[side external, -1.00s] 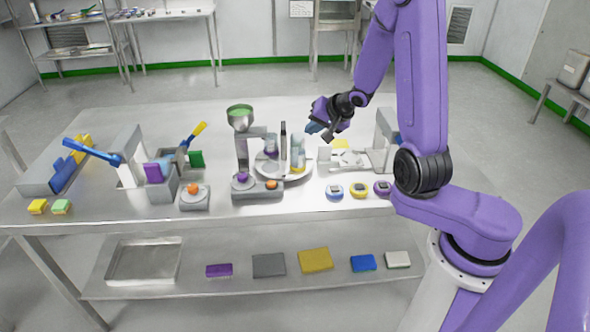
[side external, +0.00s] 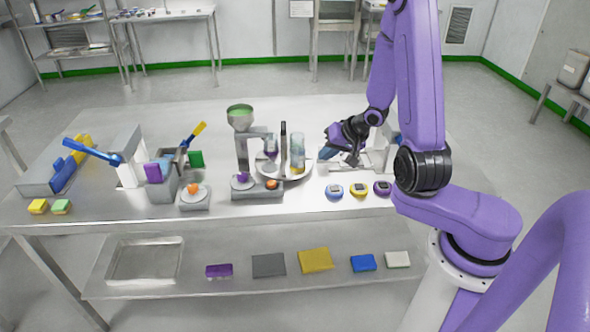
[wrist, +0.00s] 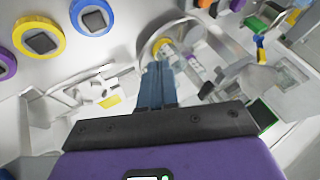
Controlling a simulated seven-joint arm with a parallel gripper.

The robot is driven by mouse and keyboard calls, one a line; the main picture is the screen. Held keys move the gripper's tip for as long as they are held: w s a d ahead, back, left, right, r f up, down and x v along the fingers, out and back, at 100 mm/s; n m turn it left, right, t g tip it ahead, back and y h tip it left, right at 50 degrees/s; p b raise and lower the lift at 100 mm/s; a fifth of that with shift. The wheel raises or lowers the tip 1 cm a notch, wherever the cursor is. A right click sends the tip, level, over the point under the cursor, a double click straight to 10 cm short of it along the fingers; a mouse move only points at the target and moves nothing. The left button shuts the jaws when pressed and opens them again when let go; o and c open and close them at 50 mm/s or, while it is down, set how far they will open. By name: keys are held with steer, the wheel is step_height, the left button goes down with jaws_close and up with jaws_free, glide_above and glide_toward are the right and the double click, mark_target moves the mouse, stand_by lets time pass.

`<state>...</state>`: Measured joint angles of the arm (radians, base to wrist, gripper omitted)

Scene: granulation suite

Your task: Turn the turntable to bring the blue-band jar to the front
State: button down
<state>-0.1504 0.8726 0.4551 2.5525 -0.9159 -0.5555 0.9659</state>
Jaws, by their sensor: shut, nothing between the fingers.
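I cannot tell which jar has the blue band. My gripper (side external: 327,154) is just right of the turntable, fingers pointing down and left. In the wrist view its blue fingers (wrist: 157,66) are together and empty, their tips near a yellow-ringed jar (wrist: 160,46). Contact is unclear.
A hopper (side external: 240,120) stands left of the turntable. Blue (side external: 334,191), yellow (side external: 359,190) and purple (side external: 382,188) round devices sit in front of my gripper. A pale fixture (side external: 380,155) is to the right. The table's back strip is clear.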

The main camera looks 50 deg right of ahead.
glide_toward(288, 174)
steer(key=f, duration=0.1)
steer(key=d+f, duration=0.1)
steer(key=f, duration=0.1)
steer(key=d+f, duration=0.1)
steer(key=shift+d+f, duration=0.15)
steer(key=shift+f, duration=0.05)
steer(key=w+a, duration=0.2)
steer(key=shift+w+f, duration=0.1)
steer(key=shift+w, duration=0.15)
steer(key=shift+w+a, duration=0.3)
steer(key=shift+w, duration=0.1)
